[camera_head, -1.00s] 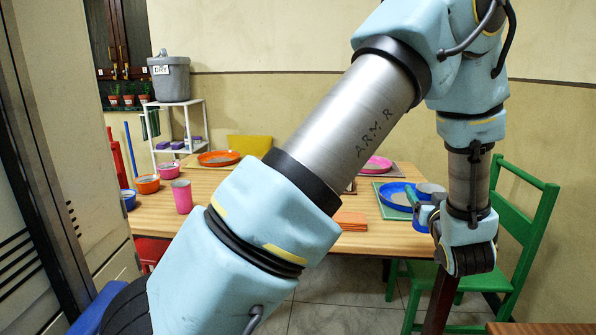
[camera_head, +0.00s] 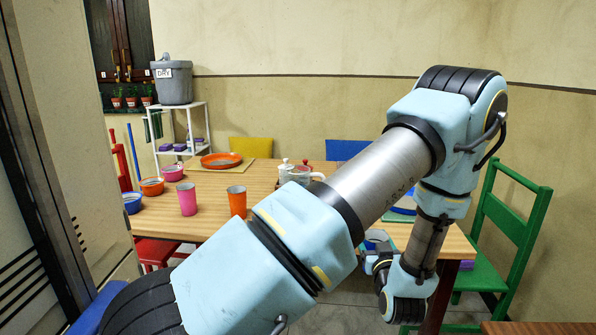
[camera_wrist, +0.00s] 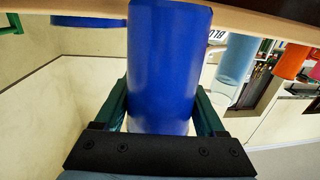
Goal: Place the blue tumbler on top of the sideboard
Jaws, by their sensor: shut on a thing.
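The blue tumbler (camera_wrist: 170,65) fills the middle of the wrist view. My gripper (camera_wrist: 164,98) is shut on it, with one green finger on each side. In the head view my gripper (camera_head: 374,246) is low beside the right part of the table's front edge. The tumbler is small and mostly hidden there, so its tilt is hard to tell. I cannot make out the sideboard for certain in either view.
The wooden table (camera_head: 325,222) holds a pink tumbler (camera_head: 187,199), an orange tumbler (camera_head: 237,201), bowls and an orange plate (camera_head: 221,160). A blue plate (camera_head: 403,210) is partly behind my arm. A green chair (camera_head: 515,235) stands at the right.

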